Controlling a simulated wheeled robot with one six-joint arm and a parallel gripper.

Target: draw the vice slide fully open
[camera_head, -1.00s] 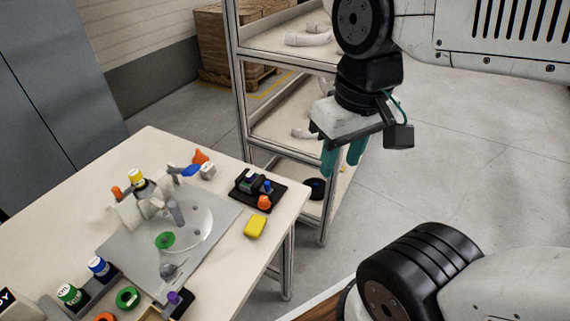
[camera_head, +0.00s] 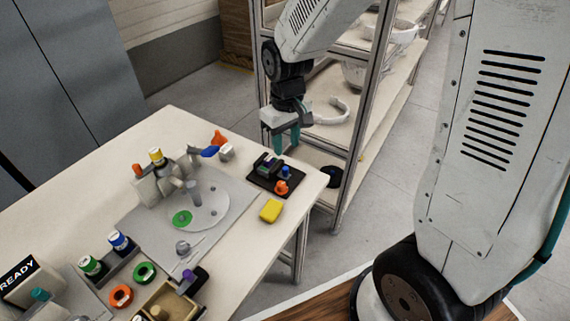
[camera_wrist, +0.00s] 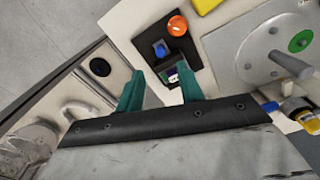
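What looks like the vice (camera_head: 268,178) is a small black fixture at the table's right corner, with a dark block, a blue knob (camera_head: 285,172) and an orange knob (camera_head: 281,188) on its plate. In the wrist view the vice (camera_wrist: 183,52) lies beyond the fingertips, its block with purple and green marks showing between them. How far its slide stands open cannot be made out. My gripper (camera_head: 286,142), with teal fingers, hangs above and just behind the vice, apart from it. In the wrist view my gripper (camera_wrist: 161,78) is open and empty.
A yellow block (camera_head: 271,210) lies in front of the vice. A grey plate with a round disc (camera_head: 208,213) and bottles fill the table's middle. A metal shelf rack (camera_head: 345,170) stands close on the right.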

